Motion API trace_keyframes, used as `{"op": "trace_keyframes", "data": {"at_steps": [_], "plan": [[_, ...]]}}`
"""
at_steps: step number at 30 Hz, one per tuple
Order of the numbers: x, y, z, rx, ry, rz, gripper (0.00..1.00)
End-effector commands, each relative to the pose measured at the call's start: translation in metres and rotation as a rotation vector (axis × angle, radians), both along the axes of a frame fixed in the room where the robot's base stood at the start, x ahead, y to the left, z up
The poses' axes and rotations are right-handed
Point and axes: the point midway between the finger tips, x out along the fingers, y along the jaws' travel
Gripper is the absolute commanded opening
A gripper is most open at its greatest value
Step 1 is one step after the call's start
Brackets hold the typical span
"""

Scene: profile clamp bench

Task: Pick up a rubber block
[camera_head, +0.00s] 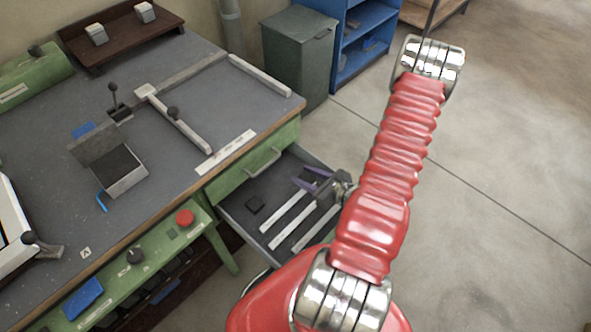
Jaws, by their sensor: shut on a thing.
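A black rubber block (255,204) lies flat in the left part of the open drawer (277,191). My gripper (305,181) reaches into the drawer from the right, past that block and above the far end of the white strips. Its purple fingers are shut on a small dark thing, seen only in part between them. It looks like another rubber block, but it is too small and covered to be certain. I cannot tell whether it is clear of the drawer floor.
Several white strips (284,212) lie in the drawer beside the block. The green bench (120,215) with clamp, stops and a red button (184,217) stands at left. A grey cabinet (298,62) and blue shelf (362,45) stand behind. The floor at right is clear.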

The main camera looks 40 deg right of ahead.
Motion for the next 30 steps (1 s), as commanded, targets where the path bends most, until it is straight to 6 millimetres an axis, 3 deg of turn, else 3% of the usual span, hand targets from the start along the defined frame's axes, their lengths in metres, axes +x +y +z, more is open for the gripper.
{"op": "trace_keyframes", "data": {"at_steps": [18,30], "plan": [[-0.085,-0.013,0.0,0.0,-0.001,-0.004,0.16],[-0.112,-0.016,0.0,0.0,-0.001,-0.001,0.16]]}}
